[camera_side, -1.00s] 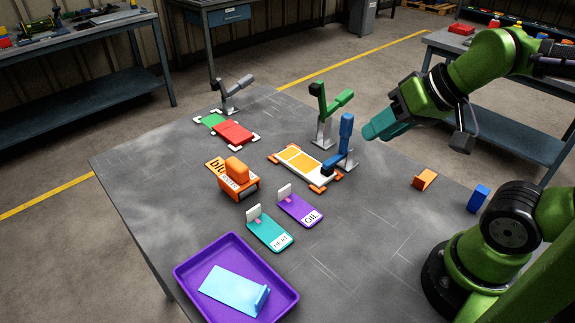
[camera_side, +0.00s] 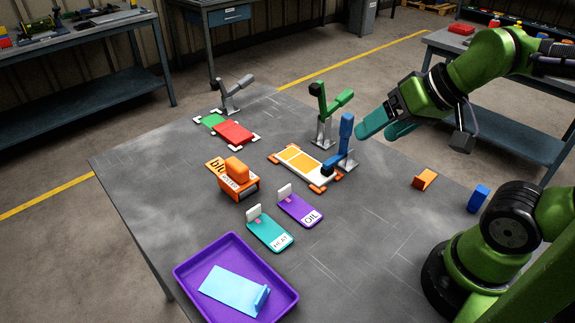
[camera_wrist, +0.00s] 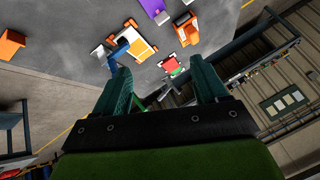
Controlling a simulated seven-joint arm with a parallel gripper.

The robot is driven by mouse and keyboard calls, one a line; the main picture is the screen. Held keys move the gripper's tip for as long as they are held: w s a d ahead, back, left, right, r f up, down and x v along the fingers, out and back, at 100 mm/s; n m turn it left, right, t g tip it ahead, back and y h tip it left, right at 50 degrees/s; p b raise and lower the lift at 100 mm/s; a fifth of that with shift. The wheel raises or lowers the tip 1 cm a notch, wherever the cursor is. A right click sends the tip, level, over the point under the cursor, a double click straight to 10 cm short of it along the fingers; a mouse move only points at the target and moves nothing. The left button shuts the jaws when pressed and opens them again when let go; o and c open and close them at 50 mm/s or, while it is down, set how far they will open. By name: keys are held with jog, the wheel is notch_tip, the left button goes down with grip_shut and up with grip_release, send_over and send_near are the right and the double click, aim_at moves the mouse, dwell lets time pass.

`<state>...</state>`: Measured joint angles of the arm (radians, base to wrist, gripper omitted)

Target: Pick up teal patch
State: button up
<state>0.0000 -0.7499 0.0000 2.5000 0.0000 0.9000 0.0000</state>
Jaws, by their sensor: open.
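The teal patch (camera_side: 272,235) lies flat on the grey table, with a "HEAT" label at its near end and a white upright tab at its far end. I cannot make it out in the wrist view. My gripper (camera_side: 373,136) has teal fingers and is open and empty, up and to the right of the patch, well apart from it. Its spread fingers also show in the wrist view (camera_wrist: 160,75).
A purple "OIL" patch (camera_side: 300,210) lies right beside the teal one. A purple tray (camera_side: 183,272) holds a light blue piece. Nearby are an orange block (camera_side: 237,170), an orange-and-white plate (camera_side: 300,160), and blue (camera_side: 346,130) and green (camera_side: 321,100) levers.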

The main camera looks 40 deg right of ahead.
jog(key=n+g+h, duration=0.2)
jog(key=n+g, duration=0.2)
jog(key=g, duration=0.3)
send_over(254, 209)
jog(key=f, duration=1.8)
jog(key=shift+w+d+f, duration=0.1)
jog(key=shift+w+d, duration=0.05)
jog(key=shift+w, duration=0.1)
jog(key=shift+s+f, duration=0.2)
jog(key=shift+f, duration=2.5)
jog(key=shift+c, duration=0.3)
